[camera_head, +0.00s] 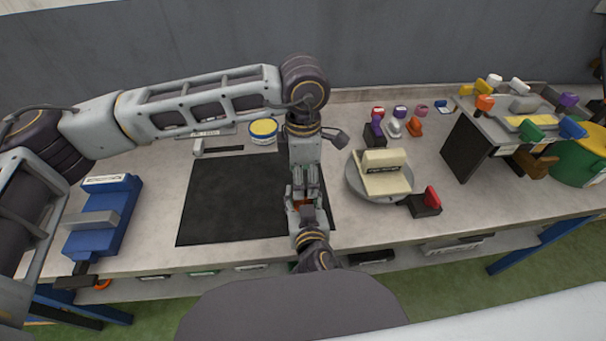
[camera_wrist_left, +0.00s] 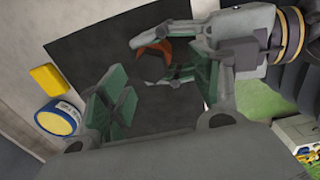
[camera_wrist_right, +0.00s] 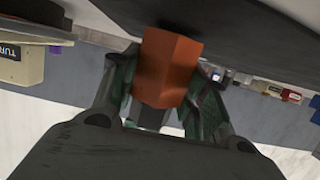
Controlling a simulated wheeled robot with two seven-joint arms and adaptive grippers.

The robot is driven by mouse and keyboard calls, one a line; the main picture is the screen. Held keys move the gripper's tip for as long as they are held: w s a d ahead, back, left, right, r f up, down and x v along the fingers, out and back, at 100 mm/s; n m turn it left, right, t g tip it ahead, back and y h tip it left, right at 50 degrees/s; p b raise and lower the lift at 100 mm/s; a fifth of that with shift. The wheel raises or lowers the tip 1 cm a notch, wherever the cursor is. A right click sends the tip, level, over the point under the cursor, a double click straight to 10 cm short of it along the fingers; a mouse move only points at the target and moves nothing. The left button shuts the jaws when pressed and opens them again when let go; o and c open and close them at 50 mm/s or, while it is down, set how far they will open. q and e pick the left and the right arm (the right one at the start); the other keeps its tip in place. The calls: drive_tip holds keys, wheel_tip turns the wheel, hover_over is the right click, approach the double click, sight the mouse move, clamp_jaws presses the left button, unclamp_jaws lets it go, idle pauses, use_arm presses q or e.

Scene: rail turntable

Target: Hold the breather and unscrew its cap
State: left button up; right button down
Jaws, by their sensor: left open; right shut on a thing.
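The breather shows as an orange faceted block (camera_wrist_right: 168,68) between the fingers of my right gripper (camera_wrist_right: 163,97), and a dark part is beside the orange in the left wrist view (camera_wrist_left: 152,68). In the head view, my right gripper (camera_head: 307,217) is shut on it above the right edge of the black mat. My left gripper (camera_head: 306,188) comes down from above, close to it. In the left wrist view, the left fingers (camera_wrist_left: 160,88) are open, apart and empty, with the breather beyond them. I cannot tell the cap from the body; the grippers hide much.
A black mat (camera_head: 220,205) lies on the bench. A blue vise (camera_head: 103,215) stands left, a yellow-topped tin (camera_head: 263,130) behind. A round turntable (camera_head: 357,184) with a cream block (camera_head: 385,182) is right, near a red-and-black piece (camera_head: 425,204) and a rack (camera_head: 470,142).

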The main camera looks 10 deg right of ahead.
use_arm(q)
drive_tip(key=shift+f, duration=0.15)
drive_tip(key=shift+w+f, duration=0.3)
drive_tip(key=shift+f, duration=0.65)
drive_tip(key=shift+w+f, duration=0.25)
drive_tip(key=shift+f, duration=0.7)
drive_tip(key=c, duration=1.2)
drive_tip(key=shift+r, duration=0.1)
drive_tip(key=shift+c, duration=0.4)
drive_tip(key=shift+n, duration=0.4)
